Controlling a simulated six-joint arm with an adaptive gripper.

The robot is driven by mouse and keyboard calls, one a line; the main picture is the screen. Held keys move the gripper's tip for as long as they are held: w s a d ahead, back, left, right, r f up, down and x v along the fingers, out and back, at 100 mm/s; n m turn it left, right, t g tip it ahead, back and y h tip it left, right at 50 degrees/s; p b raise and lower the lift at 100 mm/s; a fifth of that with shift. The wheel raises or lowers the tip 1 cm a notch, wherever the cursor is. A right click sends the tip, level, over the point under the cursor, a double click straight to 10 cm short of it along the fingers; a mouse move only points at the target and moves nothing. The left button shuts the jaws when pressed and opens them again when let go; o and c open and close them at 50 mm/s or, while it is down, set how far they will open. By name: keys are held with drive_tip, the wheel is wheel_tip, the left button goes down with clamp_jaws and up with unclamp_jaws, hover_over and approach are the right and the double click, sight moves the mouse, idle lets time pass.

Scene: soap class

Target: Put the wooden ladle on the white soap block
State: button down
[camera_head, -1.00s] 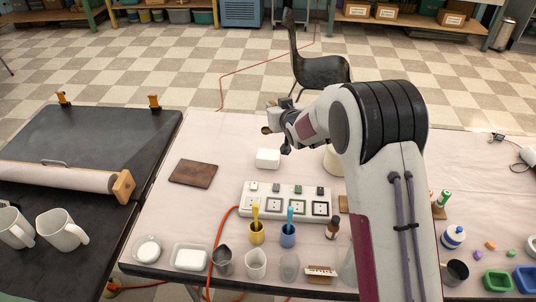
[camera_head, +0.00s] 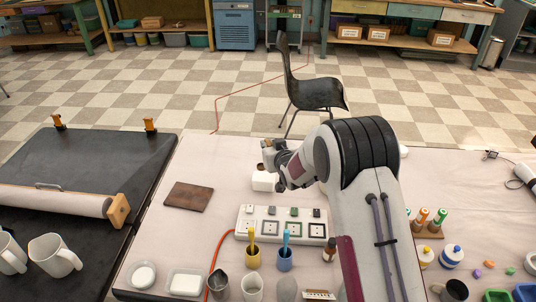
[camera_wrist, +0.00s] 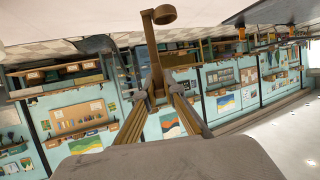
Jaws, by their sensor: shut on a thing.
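The wooden ladle (camera_wrist: 166,15) is held by its handle in the wrist view, with its round bowl out beyond the fingertips. My gripper (camera_wrist: 157,88) is shut on the handle. In the head view, the small brown ladle bowl (camera_head: 261,167) shows at the upper edge of the white soap block (camera_head: 263,182). My gripper (camera_head: 274,158) is just right of and above the block there, partly hidden by my wrist. Whether the ladle touches the block I cannot tell. The block sits on the pale tabletop.
Yellow (camera_head: 253,260) and blue (camera_head: 285,261) cups with tools stand nearer. The tabletop between board and block is clear.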

drive_tip(key=shift+f, duration=0.1)
drive_tip(key=shift+f, duration=1.75)
drive_tip(key=shift+f, duration=0.2)
drive_tip(key=c, duration=2.2)
unclamp_jaws()
drive_tip(key=shift+o, duration=0.2)
drive_tip(key=shift+r, duration=0.2)
drive_tip(key=v, duration=1.2)
drive_tip(key=shift+d, duration=0.1)
